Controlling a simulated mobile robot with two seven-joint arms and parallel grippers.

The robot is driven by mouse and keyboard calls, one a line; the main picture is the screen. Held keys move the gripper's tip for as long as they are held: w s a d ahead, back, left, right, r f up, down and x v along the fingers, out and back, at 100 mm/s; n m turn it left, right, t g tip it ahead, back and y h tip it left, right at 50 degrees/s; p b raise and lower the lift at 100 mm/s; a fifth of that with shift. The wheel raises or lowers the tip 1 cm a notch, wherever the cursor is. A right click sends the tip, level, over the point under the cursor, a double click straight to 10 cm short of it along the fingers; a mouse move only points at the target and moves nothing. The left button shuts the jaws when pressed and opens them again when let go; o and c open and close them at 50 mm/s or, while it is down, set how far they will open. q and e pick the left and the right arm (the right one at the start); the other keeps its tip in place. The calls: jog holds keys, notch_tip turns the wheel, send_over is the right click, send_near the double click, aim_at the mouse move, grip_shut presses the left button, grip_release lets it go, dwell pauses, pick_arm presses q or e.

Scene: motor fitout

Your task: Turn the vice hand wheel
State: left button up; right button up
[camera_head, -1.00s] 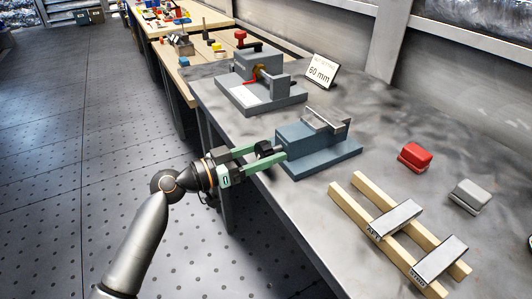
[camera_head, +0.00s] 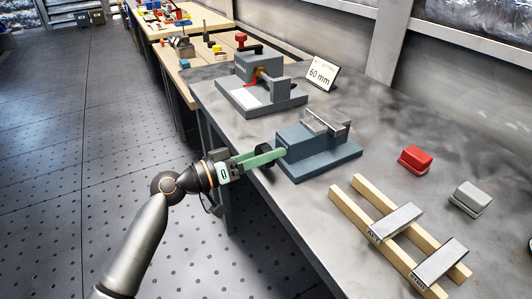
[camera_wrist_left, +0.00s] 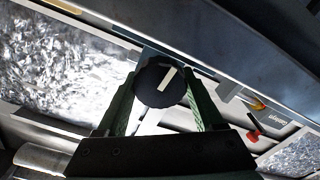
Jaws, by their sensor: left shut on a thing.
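The blue-grey vice (camera_head: 318,158) stands at the table's near edge, with pale metal jaws (camera_head: 326,121) on top. Its black round hand wheel (camera_head: 265,151) faces my left arm and is partly hidden by a green finger. My left gripper (camera_head: 268,160) is shut on the wheel, one finger in front of it in the head view. In the left wrist view, the wheel (camera_wrist_left: 153,92) sits between the two green fingers and carries a slanted white mark. My right gripper is not in view.
A grey fixture (camera_head: 262,98) with a red-knobbed part stands behind the vice, beside a "60 mm" sign (camera_head: 320,77). Wooden rails (camera_head: 355,215) with grey plates, a red block (camera_head: 415,159) and a grey block (camera_head: 470,197) lie to the right.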

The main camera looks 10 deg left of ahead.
pick_arm(q)
jog(key=shift+s+d+f, duration=0.1)
jog(key=shift+f, duration=0.2)
